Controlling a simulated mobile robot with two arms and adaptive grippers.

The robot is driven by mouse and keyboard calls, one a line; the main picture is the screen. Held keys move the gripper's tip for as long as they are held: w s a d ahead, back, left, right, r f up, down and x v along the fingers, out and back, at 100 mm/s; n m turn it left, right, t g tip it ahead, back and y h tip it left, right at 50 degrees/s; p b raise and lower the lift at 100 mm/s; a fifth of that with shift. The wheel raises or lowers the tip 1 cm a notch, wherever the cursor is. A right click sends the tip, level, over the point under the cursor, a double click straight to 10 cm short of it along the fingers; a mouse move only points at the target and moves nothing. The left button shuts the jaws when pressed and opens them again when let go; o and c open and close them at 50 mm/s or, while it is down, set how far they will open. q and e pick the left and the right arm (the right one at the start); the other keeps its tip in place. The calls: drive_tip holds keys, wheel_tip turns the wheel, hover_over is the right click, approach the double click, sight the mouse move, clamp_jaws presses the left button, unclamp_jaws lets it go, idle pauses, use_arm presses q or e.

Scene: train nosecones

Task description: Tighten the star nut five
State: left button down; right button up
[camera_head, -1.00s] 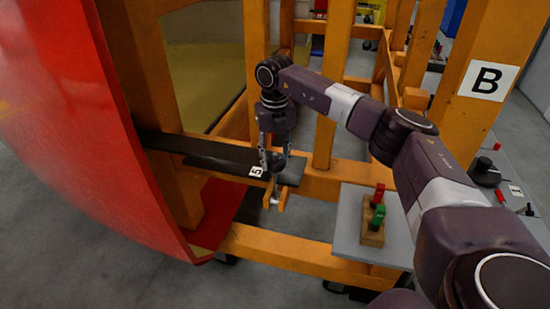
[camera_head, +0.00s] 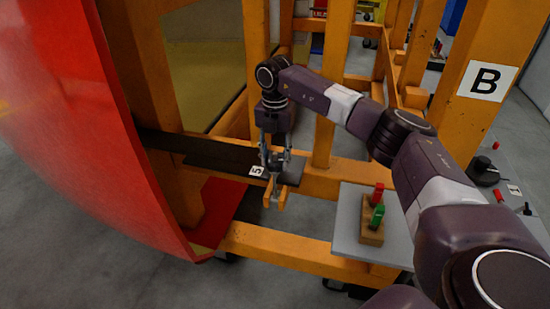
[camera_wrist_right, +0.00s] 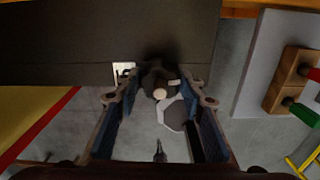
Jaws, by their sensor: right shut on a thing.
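My right gripper (camera_head: 275,160) points down over the end of a dark bar (camera_head: 215,155) that bears a white "5" label (camera_head: 257,171). In the right wrist view the gripper (camera_wrist_right: 161,88) has its two fingers on either side of the dark star nut (camera_wrist_right: 154,77), with a pale bolt end (camera_wrist_right: 160,94) at its middle. The gripper is shut on the nut. The "5" label (camera_wrist_right: 123,71) lies just left of it, partly behind a finger. In the head view the nut is mostly hidden by the fingers. My left gripper is not in view.
A large red nosecone shell (camera_head: 75,120) curves along the left. Orange frame beams (camera_head: 290,257) surround the bar. A grey shelf (camera_head: 350,215) to the right holds a wooden block (camera_head: 372,234) with red and green pieces. A post with a "B" sign (camera_head: 487,81) stands at right.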

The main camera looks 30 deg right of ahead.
drive_tip(key=shift+r, duration=0.1)
idle(0.3)
drive_tip(key=o, duration=1.2)
drive_tip(key=shift+c, duration=0.2)
wheel_tip(320, 180, up, 12)
drive_tip(key=shift+f, duration=0.1)
